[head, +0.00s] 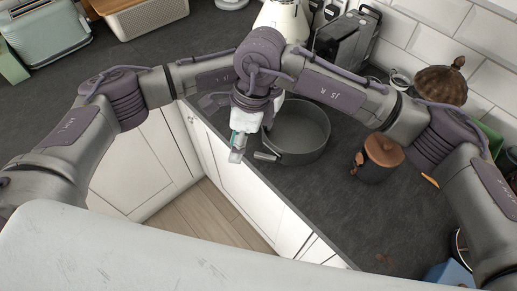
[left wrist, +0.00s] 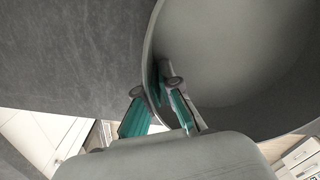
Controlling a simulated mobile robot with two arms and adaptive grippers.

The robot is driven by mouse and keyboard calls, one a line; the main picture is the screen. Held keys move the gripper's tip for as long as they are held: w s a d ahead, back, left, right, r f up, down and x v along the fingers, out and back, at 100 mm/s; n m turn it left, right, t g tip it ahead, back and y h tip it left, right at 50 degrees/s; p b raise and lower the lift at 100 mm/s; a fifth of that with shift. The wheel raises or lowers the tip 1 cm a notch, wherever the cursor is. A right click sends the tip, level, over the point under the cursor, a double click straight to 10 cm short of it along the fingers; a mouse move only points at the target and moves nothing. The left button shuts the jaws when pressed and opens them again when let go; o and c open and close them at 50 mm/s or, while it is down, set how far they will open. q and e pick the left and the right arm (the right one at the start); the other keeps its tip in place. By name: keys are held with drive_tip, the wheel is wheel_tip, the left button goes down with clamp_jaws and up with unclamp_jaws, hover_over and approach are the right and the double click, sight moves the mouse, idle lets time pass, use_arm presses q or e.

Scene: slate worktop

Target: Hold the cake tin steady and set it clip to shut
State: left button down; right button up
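The cake tin (head: 318,150) is a round, dark grey, empty tin near the worktop's front edge. Its clip (head: 266,156) is a small light lever sticking out from the front left of its wall. The tin's wall fills the right of the left wrist view (left wrist: 230,60). There my left gripper (left wrist: 155,90) has one teal-padded finger inside the wall and one outside, with a visible gap. In the head view it is mostly hidden behind my right wrist. My right gripper (head: 237,153) points down, left of the clip and apart from it; its finger spacing is unclear.
A black appliance (head: 346,45) and a cream kettle-like vessel (head: 283,18) stand behind. White cabinets (head: 270,210) lie below the edge.

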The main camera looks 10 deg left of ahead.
sight(259, 154)
drive_tip(key=w+d+r+m+t+h, duration=0.2)
drive_tip(key=w+d+m, duration=0.1)
drive_tip(key=w+d, duration=0.15)
drive_tip(key=f, duration=0.7)
drive_tip(key=a+f, duration=0.1)
drive_tip(key=f, duration=0.3)
drive_tip(key=shift+w+f, duration=0.35)
clamp_jaws()
